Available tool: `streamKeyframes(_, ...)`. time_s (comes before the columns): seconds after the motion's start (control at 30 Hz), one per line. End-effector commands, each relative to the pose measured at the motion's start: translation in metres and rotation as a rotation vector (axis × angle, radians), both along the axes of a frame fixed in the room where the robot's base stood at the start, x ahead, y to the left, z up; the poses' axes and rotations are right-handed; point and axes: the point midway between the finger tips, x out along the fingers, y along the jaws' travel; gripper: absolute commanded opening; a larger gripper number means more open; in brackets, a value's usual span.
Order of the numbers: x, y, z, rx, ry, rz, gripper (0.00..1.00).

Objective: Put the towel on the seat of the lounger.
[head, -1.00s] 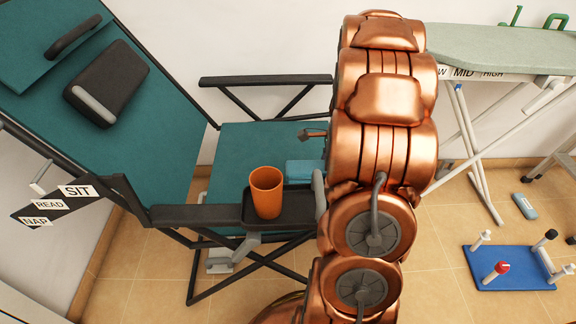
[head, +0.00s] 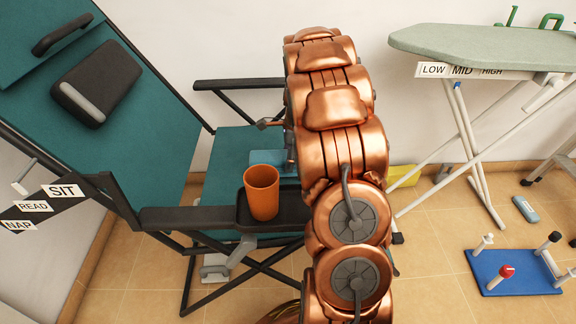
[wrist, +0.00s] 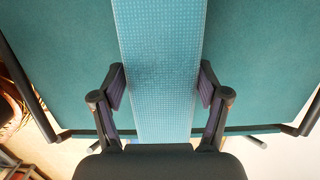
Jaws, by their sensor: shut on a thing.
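The lounger has a teal seat (head: 228,152) and a raised teal backrest, with dark armrests. The towel (wrist: 160,60) is a light blue strip between the fingers of my gripper (wrist: 160,92) in the wrist view. Teal lounger fabric shows on both sides of it. In the head view the towel (head: 287,158) shows only in part over the right part of the seat; my copper arm hides the rest. My gripper is shut on the towel. I cannot tell whether the towel touches the seat.
An orange cup (head: 262,192) stands on a dark tray (head: 291,213) at the near armrest, close to my arm. A dark cushion (head: 98,84) lies on the backrest. An ironing board (head: 480,45) stands at right. A blue pegged board (head: 512,270) lies on the floor.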

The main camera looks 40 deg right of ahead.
Motion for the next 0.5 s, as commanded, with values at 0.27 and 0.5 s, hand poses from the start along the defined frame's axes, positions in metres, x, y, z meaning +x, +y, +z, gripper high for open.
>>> streamKeyframes(0.27,-0.0005,0.0001,-0.0212,0.001,0.001,0.0,0.32)
streamKeyframes(0.5,-0.0004,0.0002,-0.0222,0.001,0.002,0.0,0.32)
